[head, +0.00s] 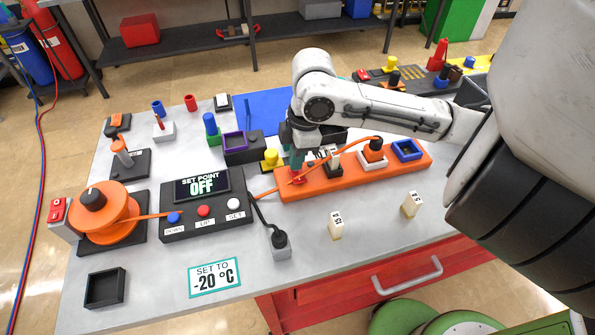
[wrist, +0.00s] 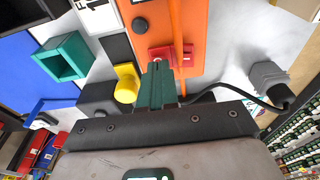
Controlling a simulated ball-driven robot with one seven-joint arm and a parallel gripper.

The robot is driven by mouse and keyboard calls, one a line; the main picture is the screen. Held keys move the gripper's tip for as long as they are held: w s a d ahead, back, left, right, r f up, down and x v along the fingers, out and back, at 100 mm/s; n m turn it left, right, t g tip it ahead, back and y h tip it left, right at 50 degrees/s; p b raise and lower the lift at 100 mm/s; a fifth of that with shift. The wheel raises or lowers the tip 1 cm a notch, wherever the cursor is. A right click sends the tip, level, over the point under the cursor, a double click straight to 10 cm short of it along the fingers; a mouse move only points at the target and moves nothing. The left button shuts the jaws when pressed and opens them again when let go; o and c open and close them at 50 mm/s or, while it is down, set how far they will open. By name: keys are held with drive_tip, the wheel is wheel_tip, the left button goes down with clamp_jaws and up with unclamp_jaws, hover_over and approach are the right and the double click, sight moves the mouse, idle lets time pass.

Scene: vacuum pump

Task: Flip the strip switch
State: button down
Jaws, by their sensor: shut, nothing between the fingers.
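The orange power strip (head: 322,182) lies on the grey bench, and it also shows in the wrist view (wrist: 185,22). Its red switch (head: 298,177) is at the strip's left end; in the wrist view the red switch (wrist: 163,54) is partly hidden by my fingertips. My gripper (head: 296,166) points down at the switch, with its green fingers together and empty. In the wrist view the fingertips (wrist: 160,68) overlap the switch's near edge. I cannot tell whether they touch it, or which way the switch is set.
An orange plug (head: 375,150) and a blue-framed socket (head: 407,150) are on the strip. An orange cord runs along it. A yellow knob (head: 271,157) stands close left of my gripper. The control box (head: 203,203) reads OFF. The front of the bench is mostly clear.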

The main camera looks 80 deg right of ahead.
wheel_tip(320, 180, up, 6)
drive_tip(key=p, duration=0.4)
drive_tip(key=shift+r+p, duration=0.15)
drive_tip(key=shift+p, duration=0.15)
idle(0.5)
